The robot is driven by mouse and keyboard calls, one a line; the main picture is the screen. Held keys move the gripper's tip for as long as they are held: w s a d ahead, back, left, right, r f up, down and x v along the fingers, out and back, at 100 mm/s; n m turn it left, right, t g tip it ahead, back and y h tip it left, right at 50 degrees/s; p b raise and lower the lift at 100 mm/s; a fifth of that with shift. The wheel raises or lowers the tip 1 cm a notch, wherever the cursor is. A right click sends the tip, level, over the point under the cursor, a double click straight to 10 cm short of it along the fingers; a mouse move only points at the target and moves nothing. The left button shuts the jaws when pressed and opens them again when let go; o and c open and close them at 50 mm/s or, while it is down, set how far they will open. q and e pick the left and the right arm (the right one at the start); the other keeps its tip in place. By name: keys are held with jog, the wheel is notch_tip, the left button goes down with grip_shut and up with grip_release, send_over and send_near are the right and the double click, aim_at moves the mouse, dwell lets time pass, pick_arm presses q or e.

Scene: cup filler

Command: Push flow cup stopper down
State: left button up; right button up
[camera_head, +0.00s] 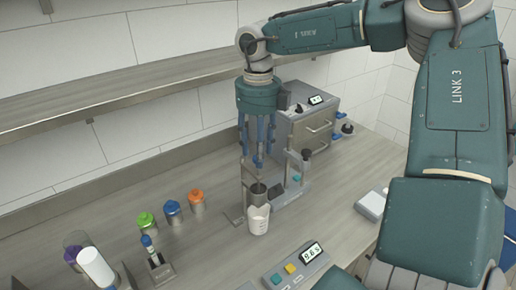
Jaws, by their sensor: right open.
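The flow cup (257,194) is a small dark metal cup held on a stand on the bench, near the middle of the view. A white beaker (258,220) stands directly below it. I cannot make out the flow cup stopper; it is too small or hidden by the fingers. My right gripper (254,163) comes in from the upper right and points straight down, its blue fingers spread open, just above the cup. I cannot tell whether a fingertip touches the cup or stopper. My left gripper is not in view.
Behind the cup stand a grey box machine (312,128) and a device with a black knob (297,180). Green, blue and orange-lidded jars (196,202) stand left. A scale reading 9.6 (297,266) lies in front. A shelf (120,92) runs along the wall above.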

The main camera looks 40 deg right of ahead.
jog(key=shift+s+f, duration=0.1)
jog(key=shift+f, duration=0.35)
